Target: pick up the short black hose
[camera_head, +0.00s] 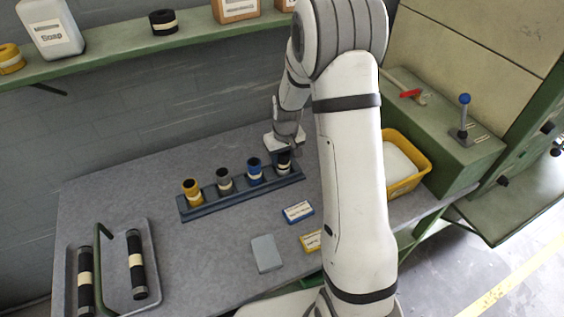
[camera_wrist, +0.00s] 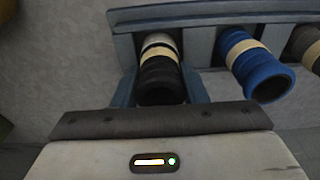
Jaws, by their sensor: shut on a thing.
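The short black hose (camera_head: 284,164), with a cream band, is at the right end of the blue rack (camera_head: 232,203), in line with a yellow, a grey and a blue hose. My gripper (camera_head: 285,151) is over its top. In the wrist view, the black hose (camera_wrist: 160,80) sits between the two blue-grey fingers (camera_wrist: 161,90) of my gripper, which is shut on it. I cannot tell whether its lower end is clear of the rack.
The blue hose (camera_head: 255,168) stands close beside. A grey tray (camera_head: 153,258) with longer black hoses lies at the left. Small boxes (camera_head: 298,212) lie in front of the rack. A yellow bin (camera_head: 425,165) stands at the right. A shelf (camera_head: 115,63) runs along the wall.

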